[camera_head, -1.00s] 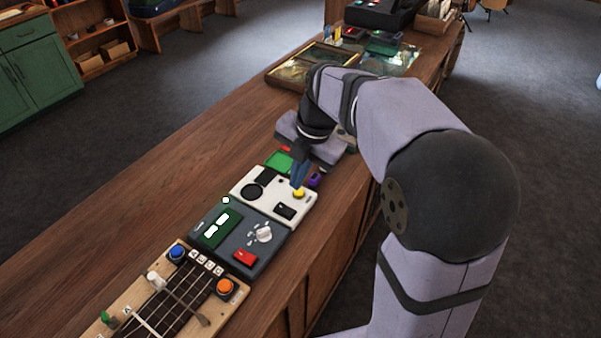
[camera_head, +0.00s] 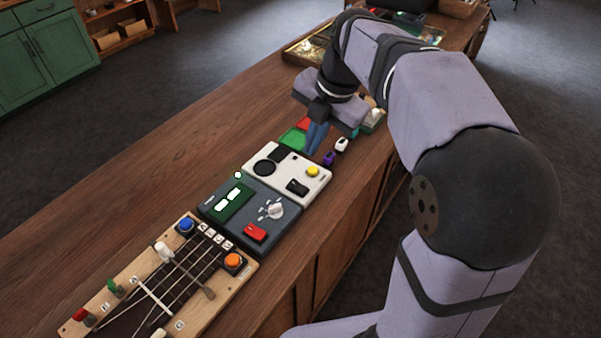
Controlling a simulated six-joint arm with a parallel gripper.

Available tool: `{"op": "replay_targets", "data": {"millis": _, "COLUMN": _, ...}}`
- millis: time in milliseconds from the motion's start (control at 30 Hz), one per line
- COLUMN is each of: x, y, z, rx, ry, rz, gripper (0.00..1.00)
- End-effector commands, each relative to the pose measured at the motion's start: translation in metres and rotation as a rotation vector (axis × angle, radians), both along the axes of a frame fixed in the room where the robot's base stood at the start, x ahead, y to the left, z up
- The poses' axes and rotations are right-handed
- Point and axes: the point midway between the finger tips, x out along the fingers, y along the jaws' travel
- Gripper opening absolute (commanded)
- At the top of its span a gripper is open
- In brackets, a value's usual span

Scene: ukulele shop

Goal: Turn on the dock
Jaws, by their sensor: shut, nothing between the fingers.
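A cream box (camera_head: 262,184) lies on the wooden counter, with a round black grille (camera_head: 264,167), a yellow button (camera_head: 312,171) and a black rocker switch (camera_head: 297,187). Nearer me is a dark grey box (camera_head: 243,218) with a green panel showing white displays (camera_head: 228,201), a white knob (camera_head: 275,210) and a red rocker switch (camera_head: 255,232). I cannot read a label telling which is the dock. My gripper (camera_head: 311,150) points down beyond the cream box's far edge, shut and empty, apart from the yellow button.
A wooden fretboard panel (camera_head: 231,283) with blue and orange buttons and several levers lies nearest. Small green and red items (camera_head: 293,137), a purple piece (camera_head: 329,159) and a white piece (camera_head: 341,145) lie near my gripper. The counter's left side is clear.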

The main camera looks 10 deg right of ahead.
Motion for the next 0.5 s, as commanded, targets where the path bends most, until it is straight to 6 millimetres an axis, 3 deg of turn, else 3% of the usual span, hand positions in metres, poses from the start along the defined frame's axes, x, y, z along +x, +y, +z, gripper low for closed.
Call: {"op": "replay_targets", "data": {"millis": 500, "x": 0.0031, "y": 0.005, "z": 0.0018, "rx": 0.017, "ry": -0.018, "rz": 0.001, "gripper": 0.0}}
